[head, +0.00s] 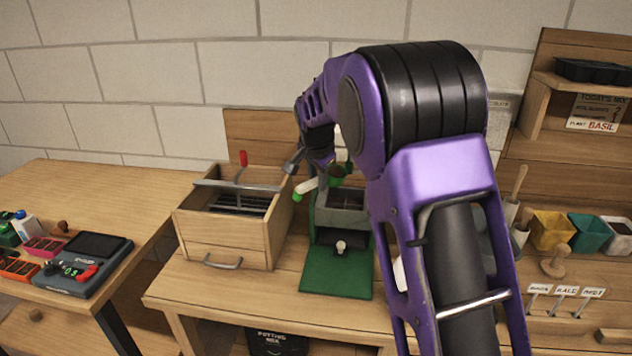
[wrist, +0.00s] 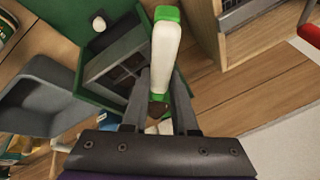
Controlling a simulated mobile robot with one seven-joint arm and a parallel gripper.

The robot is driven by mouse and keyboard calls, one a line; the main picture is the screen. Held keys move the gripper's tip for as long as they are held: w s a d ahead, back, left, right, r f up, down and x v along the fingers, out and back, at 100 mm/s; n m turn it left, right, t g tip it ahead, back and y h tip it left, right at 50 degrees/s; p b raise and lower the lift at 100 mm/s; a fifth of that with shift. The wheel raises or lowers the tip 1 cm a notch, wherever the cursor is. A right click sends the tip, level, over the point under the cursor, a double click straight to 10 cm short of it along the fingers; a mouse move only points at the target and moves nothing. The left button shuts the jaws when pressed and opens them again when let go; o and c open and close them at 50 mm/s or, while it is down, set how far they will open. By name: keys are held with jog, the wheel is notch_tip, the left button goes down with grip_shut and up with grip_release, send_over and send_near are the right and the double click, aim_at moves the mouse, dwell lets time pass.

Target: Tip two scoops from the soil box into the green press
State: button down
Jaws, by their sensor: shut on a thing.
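My gripper (wrist: 160,78) is shut on a scoop with a white handle (wrist: 165,55) and green ends. In the head view the scoop handle (head: 309,186) slants down to the left, above the press. A brown patch, perhaps soil, shows at the scoop's other end between my fingers; the bowl is mostly hidden. The green press (head: 335,275) stands below, its grey frame upright behind a green plate with a pale knob. In the wrist view the press (wrist: 92,72) shows dark cells; their fill is unclear. A wooden box (head: 226,236), possibly the soil box, stands left of the press, with a grating inside.
A grey tub (wrist: 45,95) lies beside the press in the wrist view. Yellow (head: 551,230) and teal pots stand at the right, near small labels (head: 566,290). A side table (head: 100,180) holds a device (head: 90,262). My arm hides the bench's middle right.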

jog(key=shift+d+f+y+b, duration=0.15)
jog(key=shift+f+y+b, duration=0.2)
jog(key=shift+b, duration=0.4)
jog(key=t+y+b, duration=0.1)
jog(key=b, duration=0.3)
jog(key=m+t+y+b, duration=0.1)
jog(key=b, duration=0.3)
jog(key=shift+d+r, duration=0.1)
jog(key=shift+r, duration=0.2)
jog(key=shift+s+d+r+m+t+y, duration=0.1)
jog(key=shift+d+r+m+t+y, duration=0.15)
jog(key=shift+m+t+y, duration=0.35)
jog(key=shift+s+d+r+m+t+y, duration=0.15)
jog(key=shift+d+m+t+y, duration=0.1)
jog(key=shift+m+t+y, duration=0.25)
jog(key=shift+w+d+r+m+t+y, duration=0.1)
jog(key=shift+d+r+m+t+y, duration=0.25)
jog(key=shift+t+y, duration=0.4)
jog(key=shift+s+f, duration=0.1)
jog(key=shift+m+t, duration=0.35)
jog(key=shift+d+t, duration=0.1)
jog(key=shift+t, duration=0.2)
